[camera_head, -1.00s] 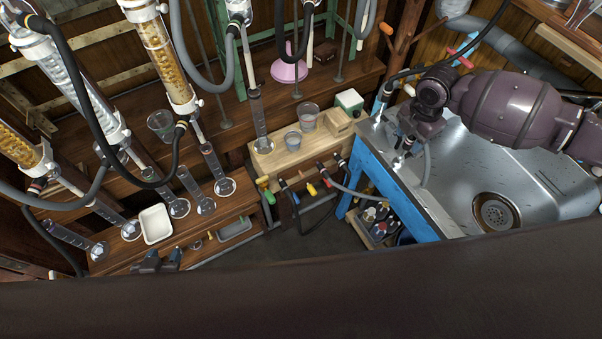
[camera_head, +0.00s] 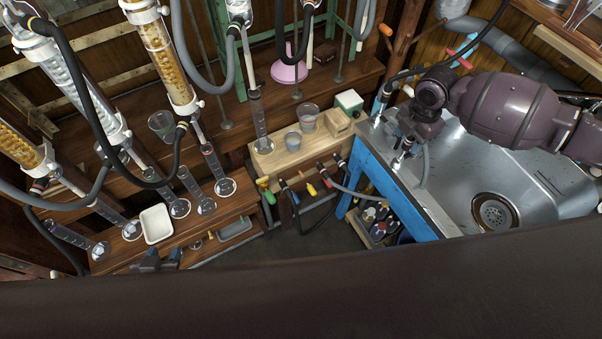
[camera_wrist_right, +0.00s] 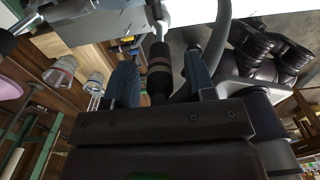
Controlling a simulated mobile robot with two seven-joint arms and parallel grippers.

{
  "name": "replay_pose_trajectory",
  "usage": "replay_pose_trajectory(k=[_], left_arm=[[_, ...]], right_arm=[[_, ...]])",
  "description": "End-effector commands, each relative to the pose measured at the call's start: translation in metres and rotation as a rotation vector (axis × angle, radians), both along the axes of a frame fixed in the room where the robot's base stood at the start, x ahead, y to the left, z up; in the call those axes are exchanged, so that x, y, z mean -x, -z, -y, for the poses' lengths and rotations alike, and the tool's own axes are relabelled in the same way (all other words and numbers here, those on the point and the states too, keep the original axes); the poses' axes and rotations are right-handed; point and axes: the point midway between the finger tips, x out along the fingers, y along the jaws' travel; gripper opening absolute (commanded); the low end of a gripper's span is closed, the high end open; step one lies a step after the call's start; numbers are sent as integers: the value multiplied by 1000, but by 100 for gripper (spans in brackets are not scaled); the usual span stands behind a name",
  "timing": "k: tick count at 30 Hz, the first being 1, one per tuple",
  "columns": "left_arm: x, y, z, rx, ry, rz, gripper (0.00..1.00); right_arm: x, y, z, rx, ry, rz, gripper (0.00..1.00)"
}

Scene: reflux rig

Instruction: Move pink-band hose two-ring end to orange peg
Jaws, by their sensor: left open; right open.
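A black hose end with pinkish-red bands (camera_wrist_right: 160,72) stands between the fingers of my right gripper (camera_wrist_right: 160,80) in the right wrist view. The jaws are open around it; I cannot tell whether a finger touches it or count its rings. In the head view my right gripper (camera_head: 407,146) is at the sink's left edge, where a grey hose (camera_head: 424,168) hangs beside it. My left gripper (camera_head: 160,260) is open and empty at the front of the left shelf.
The low wooden bench (camera_head: 285,159) carries beakers, and other coloured pegs and hose ends line its front. The steel sink (camera_head: 455,170) on a blue frame (camera_head: 368,158) is at right. Glass columns, cylinders and a white tray (camera_head: 156,224) crowd the left.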

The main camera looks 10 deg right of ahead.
Motion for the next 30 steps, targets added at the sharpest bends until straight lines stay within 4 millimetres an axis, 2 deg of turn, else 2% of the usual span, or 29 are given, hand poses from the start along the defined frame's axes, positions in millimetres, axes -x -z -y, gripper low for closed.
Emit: replay_pose_trajectory(k=[26,27,30], left_arm=[[-1,-6,0,-1,1,4,43],[-1,-6,0,-1,1,5,43],[-1,-6,0,-1,1,5,43]], right_arm=[[0,0,0,0,0,0,50],[0,0,0,0,0,0,48],[0,0,0,0,0,0,33]])
